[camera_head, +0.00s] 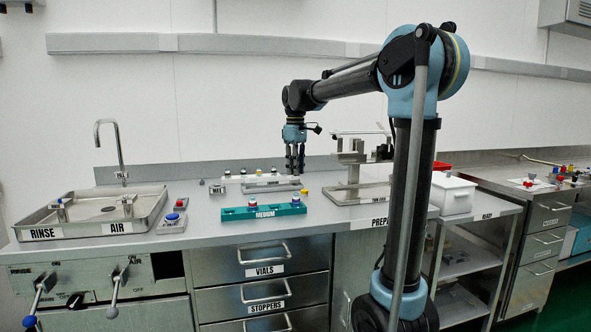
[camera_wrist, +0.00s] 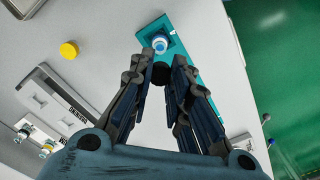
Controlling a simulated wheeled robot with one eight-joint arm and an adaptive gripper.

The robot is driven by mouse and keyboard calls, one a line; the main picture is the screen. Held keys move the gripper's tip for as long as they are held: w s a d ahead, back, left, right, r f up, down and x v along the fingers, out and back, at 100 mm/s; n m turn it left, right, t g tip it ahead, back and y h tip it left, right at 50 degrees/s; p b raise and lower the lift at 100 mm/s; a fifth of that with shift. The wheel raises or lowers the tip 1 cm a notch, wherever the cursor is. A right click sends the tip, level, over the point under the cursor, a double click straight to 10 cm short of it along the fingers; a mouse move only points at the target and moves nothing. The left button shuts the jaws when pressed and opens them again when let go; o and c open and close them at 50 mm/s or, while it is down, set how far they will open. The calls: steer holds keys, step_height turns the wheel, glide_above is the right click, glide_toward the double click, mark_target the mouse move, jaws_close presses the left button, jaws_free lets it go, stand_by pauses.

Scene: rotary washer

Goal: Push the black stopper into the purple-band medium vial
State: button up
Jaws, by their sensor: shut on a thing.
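My gripper (camera_wrist: 160,75) is shut on a small black stopper (camera_wrist: 162,73), held between the fingertips. In the head view my gripper (camera_head: 295,170) points down above the back of the bench, and the stopper cannot be made out there. The teal rack labelled MEDIUM (camera_head: 235,214) lies on the bench. It also shows beyond the fingertips in the wrist view (camera_wrist: 151,32). A white-and-blue topped vial (camera_wrist: 160,44) stands in it, just beyond the stopper in the picture. I cannot make out a purple band.
A yellow cap (camera_wrist: 69,50) lies on the bench. A metal stand (camera_head: 352,160) is to the right of my gripper, and a sink (camera_head: 85,213) is at left.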

mark_target(296, 196)
steer(key=shift+d, duration=0.15)
steer(key=shift+f, duration=3.2)
steer(key=shift+f, duration=0.4)
stand_by(1.4)
steer(key=o, duration=0.8)
steer(key=shift+c, duration=0.2)
